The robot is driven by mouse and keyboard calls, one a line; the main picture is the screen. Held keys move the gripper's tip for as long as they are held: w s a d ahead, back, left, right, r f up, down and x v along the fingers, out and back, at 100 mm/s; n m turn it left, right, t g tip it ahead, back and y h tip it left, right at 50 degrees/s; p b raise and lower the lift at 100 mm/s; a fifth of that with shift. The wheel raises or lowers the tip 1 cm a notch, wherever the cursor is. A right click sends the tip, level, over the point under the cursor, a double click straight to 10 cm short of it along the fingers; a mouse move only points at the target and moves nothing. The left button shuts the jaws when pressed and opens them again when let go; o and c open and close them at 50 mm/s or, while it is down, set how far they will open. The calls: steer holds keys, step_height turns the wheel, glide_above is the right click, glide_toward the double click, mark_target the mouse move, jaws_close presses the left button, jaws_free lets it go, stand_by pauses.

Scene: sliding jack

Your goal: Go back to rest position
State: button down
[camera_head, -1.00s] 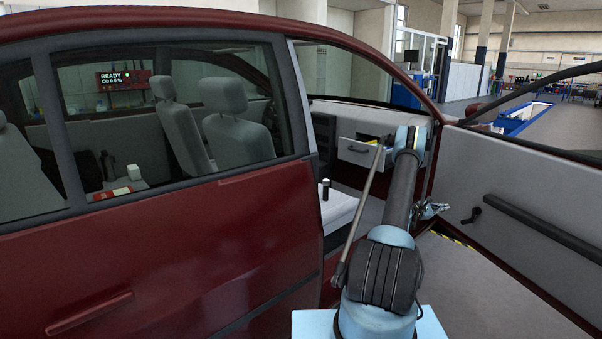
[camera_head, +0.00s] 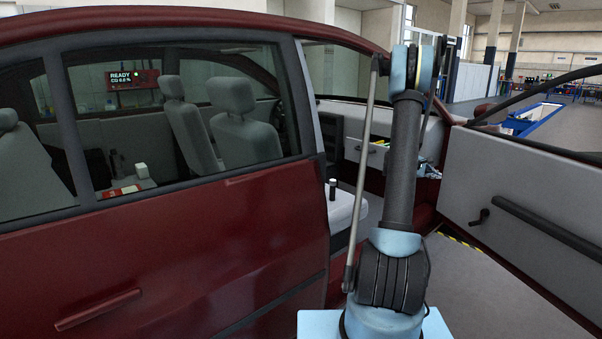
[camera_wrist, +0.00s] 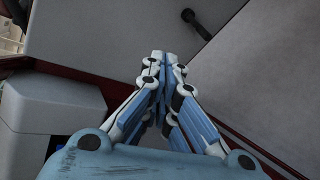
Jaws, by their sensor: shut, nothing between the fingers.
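My gripper (camera_wrist: 165,62) is shut with its fingertips together and nothing between them. In the wrist view it hangs over the grey floor and the door sill, beside the grey inner panel of the open car door (camera_wrist: 110,40). In the head view my gripper (camera_head: 428,172) shows only partly, behind my raised arm, in the door opening of the dark red car (camera_head: 190,240). My arm stands nearly upright in front of that opening.
The open front door (camera_head: 530,215) with its handle stands at the right. An open drawer (camera_head: 372,152) is inside the car. A light seat or box with a dark cylinder (camera_head: 332,190) is left of my arm. Floor (camera_head: 480,290) is clear at lower right.

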steer(key=s+a+r+m+y, duration=0.2)
steer(key=s+a+r+y, duration=0.15)
steer(key=s+a, duration=0.65)
steer(key=s+a+r+m+y, duration=0.2)
steer(key=s+a+r, duration=0.3)
steer(key=s+a, duration=0.6)
steer(key=s+a+f+m+y, duration=0.1)
steer(key=s+a+f+y, duration=0.1)
steer(key=s+a, duration=0.4)
steer(key=s+a+f+m+g+y, duration=0.1)
steer(key=s+a+f, duration=0.3)
steer(key=s, duration=0.9)
steer(key=s+a+f+m+y, duration=0.2)
steer(key=s+a+f+y, duration=0.2)
steer(key=s+a, duration=0.6)
steer(key=shift+a+g, duration=0.15)
steer(key=shift+g, duration=0.15)
steer(key=shift+s, duration=0.1)
